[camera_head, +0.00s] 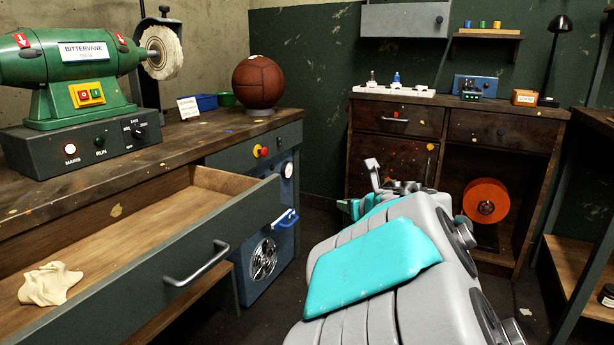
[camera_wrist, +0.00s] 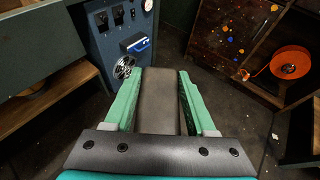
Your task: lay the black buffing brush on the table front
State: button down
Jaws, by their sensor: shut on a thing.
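In the wrist view my gripper (camera_wrist: 162,88) has its two green fingers on either side of a long dark grey-brown block, the buffing brush (camera_wrist: 158,104). The gripper is shut on it and holds it in the air above the floor. I cannot make out its bristles. In the head view my arm hides most of the gripper and I cannot make out the brush. The wooden workbench table (camera_head: 192,128) runs along the left, with a grey front (camera_head: 228,152). The gripper is to the right of it, apart from it.
An open drawer (camera_head: 165,240) juts out from the workbench, with a pale cloth (camera_head: 50,284) in it. A green buffing machine (camera_head: 75,62) and a brown leather ball (camera_head: 258,82) stand on top. A wooden cabinet (camera_head: 395,146) with an orange reel (camera_head: 486,201) stands at the back.

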jog(key=d+f+m+h, duration=0.3)
jog(key=d+f, duration=0.2)
jog(key=d, duration=0.3)
jog(key=w+d+f+m+h, duration=0.1)
jog(key=d+f+m+h, duration=0.2)
jog(key=d, duration=0.6)
notch_tip(320, 180, down, 3)
jog(key=shift+w+r+h, duration=0.1)
jog(key=shift+w+h, duration=0.1)
jog(key=shift+h, duration=0.5)
